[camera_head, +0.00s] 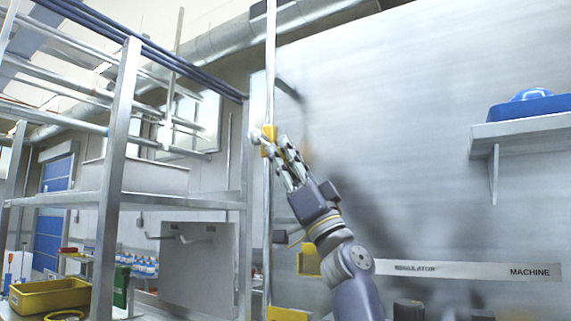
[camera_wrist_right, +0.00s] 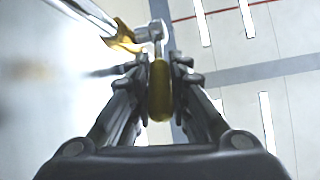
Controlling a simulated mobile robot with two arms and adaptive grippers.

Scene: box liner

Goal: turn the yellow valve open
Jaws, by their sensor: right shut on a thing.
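The yellow valve handle (camera_wrist_right: 159,92) is between the fingers of my right gripper (camera_wrist_right: 160,80) in the right wrist view, and the gripper is shut on it. The handle joins a metal fitting on a pipe (camera_wrist_right: 88,18) at the upper left of that view. In the head view, my right gripper (camera_head: 277,150) reaches up to the yellow valve (camera_head: 268,141) on the thin vertical pipe (camera_head: 269,80) by the wall. The fingers hide part of the valve there. My left gripper is not in view.
A metal shelf frame (camera_head: 115,180) stands at the left, with a yellow bin (camera_head: 50,296) low down. A wall shelf (camera_head: 530,128) at the right carries a blue object (camera_head: 530,103). A label strip (camera_head: 465,270) runs along the wall. The upper wall is bare.

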